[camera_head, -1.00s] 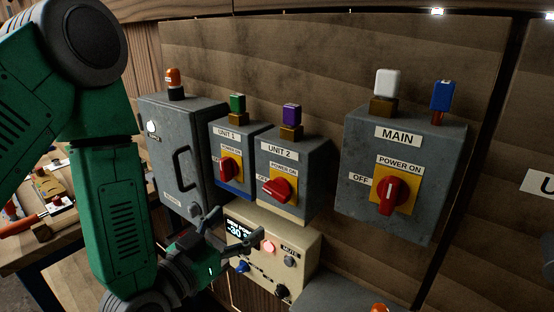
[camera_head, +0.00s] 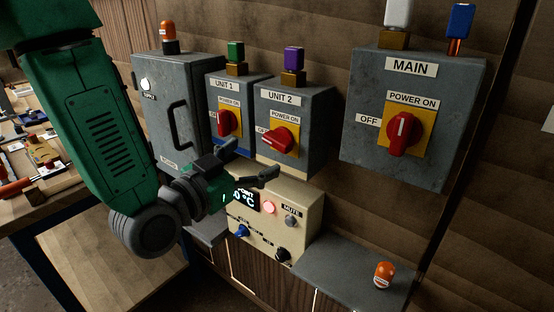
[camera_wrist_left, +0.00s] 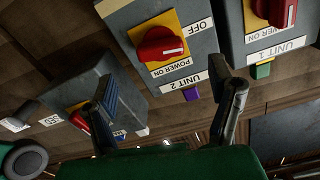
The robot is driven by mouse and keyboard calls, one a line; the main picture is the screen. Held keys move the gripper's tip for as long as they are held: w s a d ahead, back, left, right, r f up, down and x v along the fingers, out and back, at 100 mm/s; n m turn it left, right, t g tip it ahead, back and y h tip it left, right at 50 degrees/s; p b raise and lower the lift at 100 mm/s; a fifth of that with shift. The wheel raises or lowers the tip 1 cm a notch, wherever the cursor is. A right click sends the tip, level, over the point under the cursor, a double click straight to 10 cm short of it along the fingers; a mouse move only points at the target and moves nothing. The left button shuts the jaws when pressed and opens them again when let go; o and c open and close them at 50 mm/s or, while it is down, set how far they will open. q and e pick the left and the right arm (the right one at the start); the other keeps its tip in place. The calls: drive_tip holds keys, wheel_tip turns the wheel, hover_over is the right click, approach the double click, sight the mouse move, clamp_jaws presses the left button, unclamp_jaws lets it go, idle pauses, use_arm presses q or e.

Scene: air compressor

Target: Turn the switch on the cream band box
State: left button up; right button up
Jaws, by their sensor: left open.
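The UNIT 2 box (camera_head: 310,120) is grey with a cream band (camera_head: 287,172) along its bottom. Its red switch (camera_head: 277,139) sits on a yellow plate, its handle turned toward the left, OFF side. In the left wrist view, which is upside down, the same switch (camera_wrist_left: 160,45) shows ahead of the fingers. My left gripper (camera_head: 252,164) is open and empty, just below and in front of this box. In the wrist view the two fingers (camera_wrist_left: 172,95) are spread wide, with the UNIT 2 label beyond them. They do not appear to touch the switch. My right gripper is out of view.
The UNIT 1 box (camera_head: 245,95) stands close on the left, with its own red switch (camera_head: 228,124). The MAIN box (camera_head: 460,110) is to the right. A cream control panel (camera_head: 305,222) with a display is below. A grey cabinet (camera_head: 150,110) stands farther left.

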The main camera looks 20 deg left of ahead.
sight(273, 145)
use_arm(q)
drive_tip(key=p+x, duration=0.1)
drive_tip(key=x, duration=0.7)
